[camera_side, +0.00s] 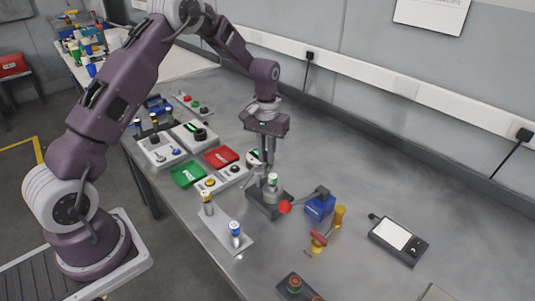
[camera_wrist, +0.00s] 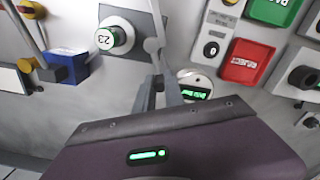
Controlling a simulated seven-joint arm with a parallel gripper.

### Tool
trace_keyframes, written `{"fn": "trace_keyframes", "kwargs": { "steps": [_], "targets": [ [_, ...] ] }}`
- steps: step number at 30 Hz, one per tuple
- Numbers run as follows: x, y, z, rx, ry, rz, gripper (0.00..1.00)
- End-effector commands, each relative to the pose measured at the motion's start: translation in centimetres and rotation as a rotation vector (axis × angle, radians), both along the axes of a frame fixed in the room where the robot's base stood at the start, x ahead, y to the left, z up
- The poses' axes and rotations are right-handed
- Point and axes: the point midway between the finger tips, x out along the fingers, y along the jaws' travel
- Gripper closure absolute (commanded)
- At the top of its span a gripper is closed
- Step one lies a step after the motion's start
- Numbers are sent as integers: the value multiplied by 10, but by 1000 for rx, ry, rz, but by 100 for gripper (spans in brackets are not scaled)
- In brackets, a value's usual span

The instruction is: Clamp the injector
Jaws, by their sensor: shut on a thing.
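The injector (camera_side: 273,181), a white cylinder with a green ring, stands upright in a dark grey clamp fixture (camera_side: 262,207). In the wrist view the injector (camera_wrist: 115,38) shows end-on with "23" on its top, on the grey fixture plate (camera_wrist: 146,18). A light grey clamp lever (camera_wrist: 152,45) runs beside it. My gripper (camera_side: 263,168) points down close beside the injector. In the wrist view my gripper's fingers (camera_wrist: 158,80) come together at the lever and appear shut on it; the exact contact is partly hidden.
Right of the fixture are a red ball (camera_side: 284,207) on a dark arm, a blue block (camera_side: 320,207) and a yellow post (camera_side: 339,216). Green (camera_side: 188,174) and red (camera_side: 221,157) trays lie left. A pale plate (camera_side: 217,238) carries two more cylinders. The back-right bench is clear.

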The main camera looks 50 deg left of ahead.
Motion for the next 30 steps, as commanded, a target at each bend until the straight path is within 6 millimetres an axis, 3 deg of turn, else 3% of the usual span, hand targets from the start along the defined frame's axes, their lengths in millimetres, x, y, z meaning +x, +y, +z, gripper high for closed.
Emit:
{"fn": "trace_keyframes", "kwargs": {
  "steps": [30],
  "targets": [
    [-32,27,2,0,-3,892,100]
  ]
}}
